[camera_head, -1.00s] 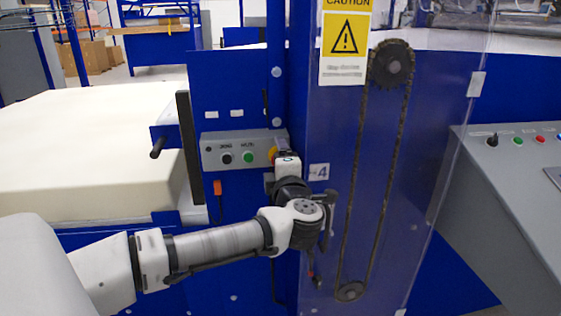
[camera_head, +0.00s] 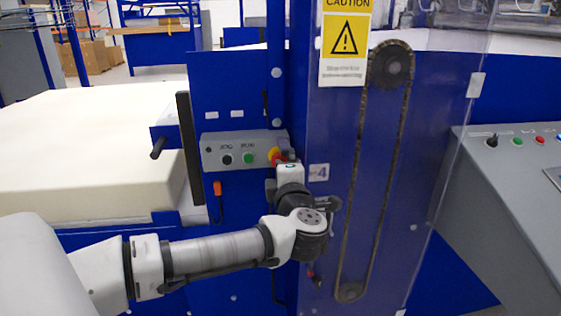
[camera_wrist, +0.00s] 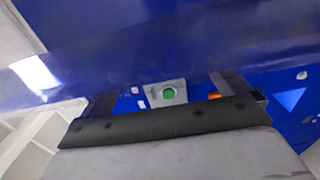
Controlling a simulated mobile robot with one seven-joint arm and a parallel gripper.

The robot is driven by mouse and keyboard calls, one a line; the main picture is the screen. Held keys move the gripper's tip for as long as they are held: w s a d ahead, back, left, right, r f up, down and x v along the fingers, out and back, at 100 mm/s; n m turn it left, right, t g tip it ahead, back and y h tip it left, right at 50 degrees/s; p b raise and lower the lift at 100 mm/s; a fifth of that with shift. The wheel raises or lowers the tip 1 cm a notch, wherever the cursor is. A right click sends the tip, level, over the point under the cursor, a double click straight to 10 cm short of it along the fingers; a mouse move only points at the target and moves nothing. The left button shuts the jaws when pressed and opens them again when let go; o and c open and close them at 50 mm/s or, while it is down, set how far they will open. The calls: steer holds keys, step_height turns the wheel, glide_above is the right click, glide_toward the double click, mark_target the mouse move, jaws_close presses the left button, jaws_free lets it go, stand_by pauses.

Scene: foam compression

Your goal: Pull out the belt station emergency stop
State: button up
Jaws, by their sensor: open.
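The belt station emergency stop (camera_head: 275,154) is a red button on a yellow ring at the right end of a grey control box (camera_head: 235,148) on the blue machine. My gripper (camera_head: 284,163) is close in front of it and just below right, hiding part of it; I cannot tell whether they touch. In the wrist view, the two dark fingers of my gripper (camera_wrist: 165,93) stand apart. Between them a green button (camera_wrist: 168,94) on a grey plate shows in the background. A small orange patch beside the right finger is too small to identify.
A clear guard with a chain and sprockets (camera_head: 391,64) stands right of my gripper. A black handle (camera_head: 158,147) and a pale foam block (camera_head: 80,150) are at left. A sloped grey console (camera_head: 500,180) is at far right.

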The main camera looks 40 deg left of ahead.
steer(key=v, duration=0.4)
steer(key=shift+s+d, duration=0.25)
stand_by(0.6)
